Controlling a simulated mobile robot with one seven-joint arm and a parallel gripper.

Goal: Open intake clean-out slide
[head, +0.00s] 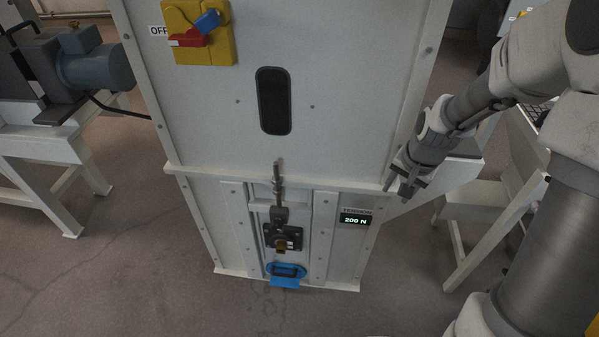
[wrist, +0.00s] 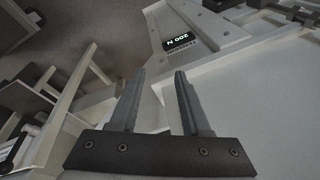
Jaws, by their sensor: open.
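The intake clean-out slide appears to be the narrow panel (head: 259,232) between two rails low on the front of the pale cabinet. A blue pull handle (head: 286,270) sits at its bottom. Above the handle is a black fitting with a brass-coloured knob (head: 281,243), and an upright threaded rod (head: 277,185) rises over it. My gripper (head: 404,190) is at the cabinet's right edge, above and right of the slide and apart from it. In the wrist view my gripper (wrist: 160,78) shows two separated fingers with nothing between them. The handle is not clearly seen there.
A display (head: 355,219) reads 200 N right of the slide; it shows upside down in the wrist view (wrist: 179,41). A ledge (head: 230,173) crosses the cabinet above the slide. A red and blue switch (head: 196,34) is higher up. The floor in front (head: 190,300) is clear.

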